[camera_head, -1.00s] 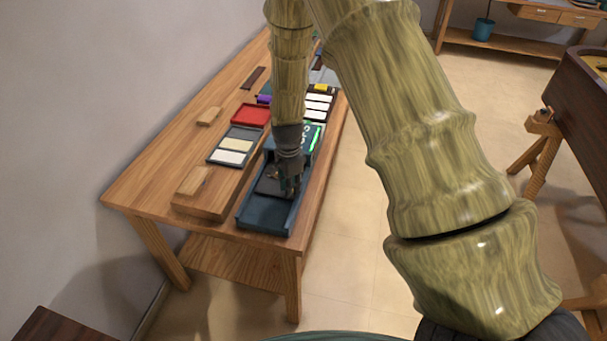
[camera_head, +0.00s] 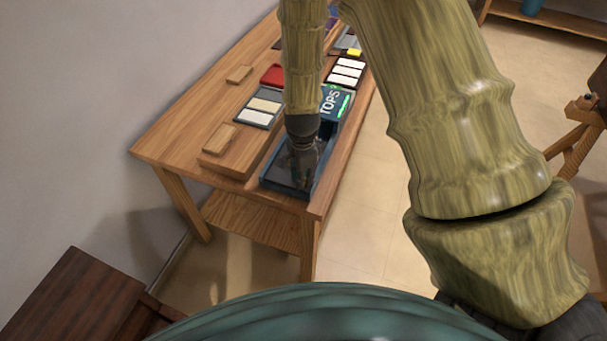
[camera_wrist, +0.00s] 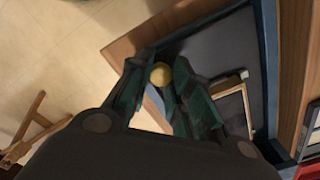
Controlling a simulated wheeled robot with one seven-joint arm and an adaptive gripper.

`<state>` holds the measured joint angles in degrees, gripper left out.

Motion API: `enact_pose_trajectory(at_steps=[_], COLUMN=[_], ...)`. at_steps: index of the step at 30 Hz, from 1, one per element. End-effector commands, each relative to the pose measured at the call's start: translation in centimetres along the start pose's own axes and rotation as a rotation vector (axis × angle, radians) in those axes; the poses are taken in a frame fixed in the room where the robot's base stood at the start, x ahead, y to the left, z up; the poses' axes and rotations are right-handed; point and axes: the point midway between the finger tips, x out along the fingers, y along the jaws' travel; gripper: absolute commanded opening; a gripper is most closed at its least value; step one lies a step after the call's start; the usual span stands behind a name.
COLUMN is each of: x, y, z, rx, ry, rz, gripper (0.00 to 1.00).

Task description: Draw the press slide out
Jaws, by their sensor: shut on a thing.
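The press (camera_head: 334,104) is a dark blue unit marked "TOPS" with a green strip, and its open channel runs to the near end of the bench. The dark press slide (camera_head: 283,176) lies in the channel's near part. In the wrist view the slide looks like a flat dark plate (camera_wrist: 222,50) with a round brass knob (camera_wrist: 160,75). My gripper (camera_head: 303,182) points down over the slide. In the wrist view its green-black fingers (camera_wrist: 160,82) are closed around the knob. The fingers hide part of the slide in the head view.
The wooden bench (camera_head: 180,135) holds wood blocks (camera_head: 219,138), a grey tray with pale plates (camera_head: 259,106), a red tray (camera_head: 273,75) and a rack of white pieces (camera_head: 346,72). The channel's near end is close to the bench edge.

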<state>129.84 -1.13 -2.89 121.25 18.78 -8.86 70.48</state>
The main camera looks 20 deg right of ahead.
Motion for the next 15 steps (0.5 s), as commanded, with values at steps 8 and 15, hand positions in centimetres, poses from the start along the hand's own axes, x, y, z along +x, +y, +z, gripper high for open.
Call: enact_pose_trajectory(at_steps=[8, 15], x=[0.08, 0.07], y=[0.33, 0.22], z=[0.28, 0.17], rx=[-0.003, -0.002], ry=[-0.004, -0.003], rz=[0.008, 0.006], gripper=[0.44, 0.44])
